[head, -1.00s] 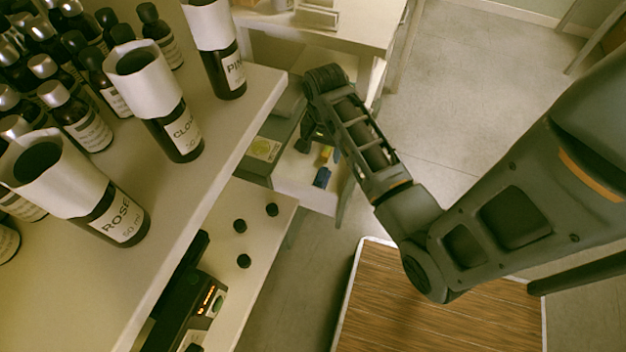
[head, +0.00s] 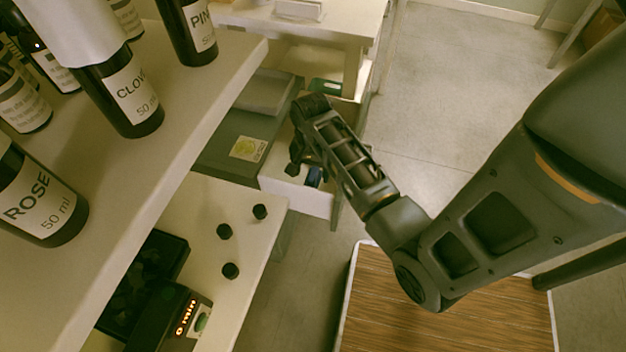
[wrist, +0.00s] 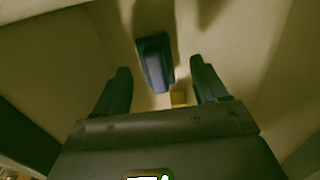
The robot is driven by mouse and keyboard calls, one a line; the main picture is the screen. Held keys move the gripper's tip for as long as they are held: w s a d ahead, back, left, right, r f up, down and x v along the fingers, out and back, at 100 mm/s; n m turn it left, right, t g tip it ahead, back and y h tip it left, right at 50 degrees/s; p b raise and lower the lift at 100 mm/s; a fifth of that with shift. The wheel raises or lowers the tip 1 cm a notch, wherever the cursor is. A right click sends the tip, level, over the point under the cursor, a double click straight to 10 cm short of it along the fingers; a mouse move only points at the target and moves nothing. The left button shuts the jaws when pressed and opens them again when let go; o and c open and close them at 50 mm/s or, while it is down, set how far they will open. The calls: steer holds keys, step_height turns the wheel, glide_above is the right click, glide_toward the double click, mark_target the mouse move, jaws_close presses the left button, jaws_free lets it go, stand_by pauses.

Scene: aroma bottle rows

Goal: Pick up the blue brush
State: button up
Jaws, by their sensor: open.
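The blue brush (head: 314,176) lies in an open white drawer (head: 297,198), partly hidden by my arm in the head view. In the wrist view the dark blue brush (wrist: 155,62) lies on the drawer floor, beyond and roughly between my fingers. A small yellow piece (wrist: 178,98) shows close to its near end; I cannot tell if it belongs to the brush. My gripper (wrist: 160,77) is open and empty, with a finger to each side of the brush's line. In the head view my gripper (head: 297,166) is at the drawer, just left of the brush.
Drawer walls surround my gripper closely. A grey box with a yellow-green label (head: 248,148) stands left of the drawer. A shelf with labelled bottles (head: 125,95) fills the upper left.

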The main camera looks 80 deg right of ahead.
mark_target(313, 174)
steer(key=f, duration=0.3)
steer(key=shift+s+f, duration=0.2)
steer(key=shift+f, duration=0.1)
steer(key=shift+c, duration=0.4)
steer(key=c, duration=1.1)
